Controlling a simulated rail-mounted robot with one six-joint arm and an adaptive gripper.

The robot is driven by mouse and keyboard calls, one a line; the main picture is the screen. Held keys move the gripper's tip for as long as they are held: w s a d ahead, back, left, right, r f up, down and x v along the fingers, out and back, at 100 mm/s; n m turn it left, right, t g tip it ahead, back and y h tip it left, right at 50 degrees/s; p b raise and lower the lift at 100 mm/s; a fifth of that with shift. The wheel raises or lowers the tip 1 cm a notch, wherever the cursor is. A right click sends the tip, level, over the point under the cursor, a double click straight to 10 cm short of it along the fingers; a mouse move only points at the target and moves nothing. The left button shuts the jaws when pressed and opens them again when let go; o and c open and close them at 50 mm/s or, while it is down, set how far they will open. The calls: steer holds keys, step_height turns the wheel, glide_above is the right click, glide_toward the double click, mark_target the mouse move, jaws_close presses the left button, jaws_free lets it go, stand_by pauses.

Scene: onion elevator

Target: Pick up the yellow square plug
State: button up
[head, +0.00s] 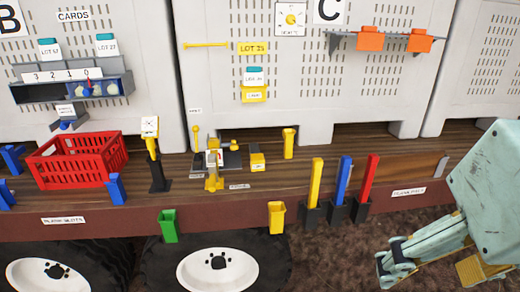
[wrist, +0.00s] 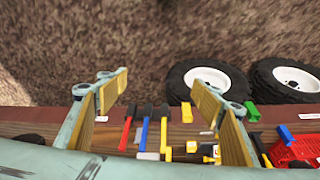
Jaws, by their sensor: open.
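Several yellow pieces show, and I cannot tell for sure which is the yellow square plug. A yellow square-sided bar (head: 317,182) stands upright in a black holder at the platform's front edge; it also shows between my fingers in the wrist view (wrist: 163,133). A small yellow block (head: 257,162) and a square yellow post (head: 289,142) are farther back on the wood platform. A yellow cup (head: 277,217) hangs on the front edge. My gripper (wrist: 160,85) is open and empty, apart from all of these. In the head view it is at the lower right.
A blue bar (head: 344,180) and a red bar (head: 369,180) stand beside the yellow bar. A red crate (head: 75,160), a black stand (head: 158,172) and a green cup (head: 168,225) are at the left. Grey panels (head: 220,110) rise behind. The platform right of the red bar looks mostly clear.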

steer(key=shift+c, duration=0.8)
steer(key=c, duration=0.6)
steer(key=shift+a, duration=0.1)
